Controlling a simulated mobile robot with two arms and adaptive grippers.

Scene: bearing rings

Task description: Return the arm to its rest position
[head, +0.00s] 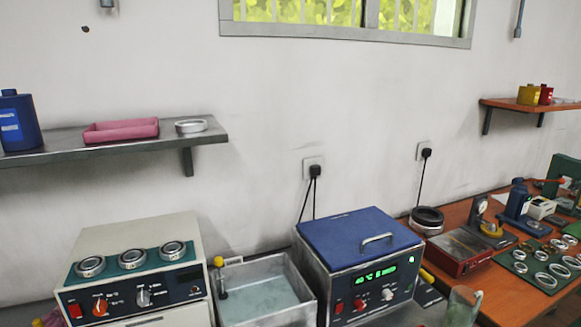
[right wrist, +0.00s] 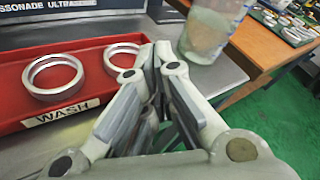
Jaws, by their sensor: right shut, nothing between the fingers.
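My right gripper (right wrist: 160,58) shows in the right wrist view with its grey fingers together and nothing held between them. It is above the metal bench, at the right end of a red tray (right wrist: 18,122) labelled WASH. Two metal rings lie in the tray: one (right wrist: 31,82) at the left and one (right wrist: 110,68) partly hidden behind my fingers. A glass jar (right wrist: 212,38) stands just beyond and right of the fingertips.
The head view shows a control box (head: 130,262) with several rings on top, an open water bath (head: 262,308) and a blue-lidded unit (head: 352,238). A wooden bench (head: 463,216) at right holds several rings and tools. A wall shelf (head: 205,137) is at upper left.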

